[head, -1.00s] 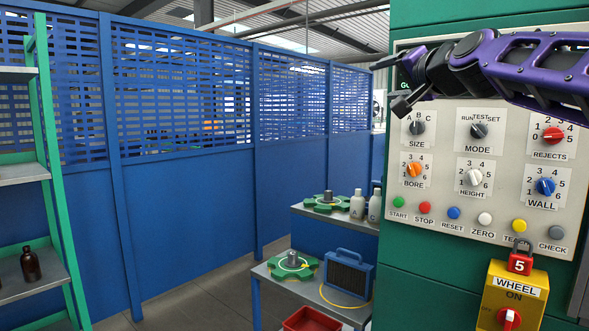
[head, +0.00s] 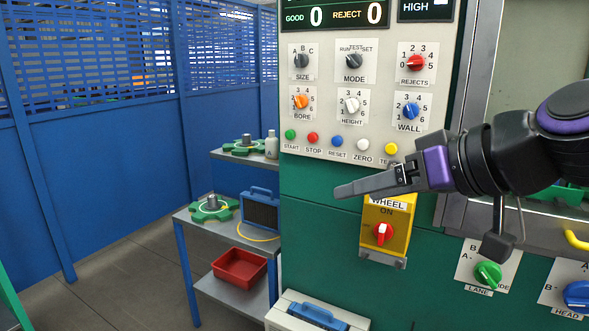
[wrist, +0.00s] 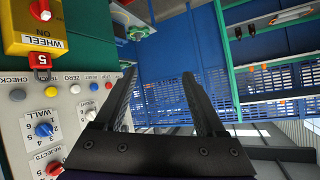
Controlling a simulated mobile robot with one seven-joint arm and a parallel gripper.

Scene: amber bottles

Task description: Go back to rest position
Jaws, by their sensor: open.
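My gripper (head: 345,190) is in front of the green machine, pointing left in the head view, just above the yellow WHEEL switch box (head: 389,216). In the wrist view my gripper (wrist: 160,82) has its two dark fingers apart with nothing between them. The control panel (head: 330,142) with its knobs and buttons is above and behind my gripper in the head view. In the wrist view the panel (wrist: 70,110) is at the left, seen upside down. My gripper and arm hide the right end of the button row and the top of the WHEEL box.
A table with green fixtures (head: 213,208), a blue case (head: 260,212) and a red bin (head: 239,268) stands left of the machine. A blue mesh fence (head: 110,160) runs behind. The floor (head: 130,285) at left is clear. LANE (head: 488,274) and HEAD knobs (head: 577,294) sit below my arm.

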